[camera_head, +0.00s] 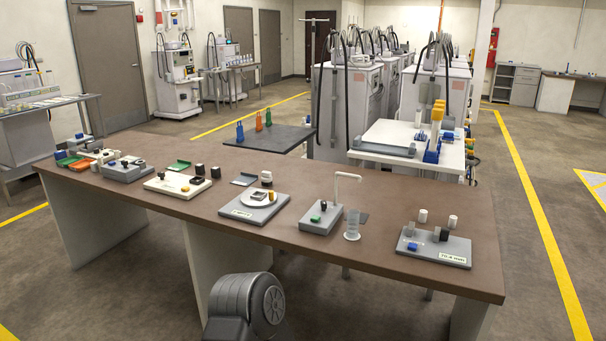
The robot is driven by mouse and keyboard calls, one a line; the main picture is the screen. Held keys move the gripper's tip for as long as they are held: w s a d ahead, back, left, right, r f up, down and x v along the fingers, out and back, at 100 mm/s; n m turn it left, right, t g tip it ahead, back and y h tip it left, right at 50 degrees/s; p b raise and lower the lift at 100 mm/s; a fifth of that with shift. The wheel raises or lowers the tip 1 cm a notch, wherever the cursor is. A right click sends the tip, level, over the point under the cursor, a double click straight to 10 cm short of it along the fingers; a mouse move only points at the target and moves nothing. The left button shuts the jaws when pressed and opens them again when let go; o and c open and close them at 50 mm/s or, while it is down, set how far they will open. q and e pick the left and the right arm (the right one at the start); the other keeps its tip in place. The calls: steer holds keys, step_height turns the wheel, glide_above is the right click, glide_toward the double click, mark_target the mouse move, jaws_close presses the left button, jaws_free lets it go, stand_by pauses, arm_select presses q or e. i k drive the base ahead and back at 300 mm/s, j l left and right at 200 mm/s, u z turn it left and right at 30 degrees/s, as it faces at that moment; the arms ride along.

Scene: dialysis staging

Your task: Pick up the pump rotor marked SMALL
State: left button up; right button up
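A long brown table (330,254) stands in front of me with several small stations on it. No SMALL marking is readable, so I cannot tell which part is the pump rotor. Small dark-and-white cylinders stand beside the cream plate: one (199,169) and another (215,172). Two more pale cylinders, one (423,215) and another (453,221), stand by the grey board (440,250) at the right. Neither gripper is in view; a dark grey part of my body shows at the bottom.
A grey base with a white hooked spout (337,190) and a clear measuring cylinder (352,225) rise from the table's middle right. A dark side table (268,138) and a white cart (400,135) stand behind. Open floor lies to the right.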

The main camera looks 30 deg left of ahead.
mark_target(266, 177)
steer(key=j+z, duration=0.45)
steer(key=j, duration=2.55)
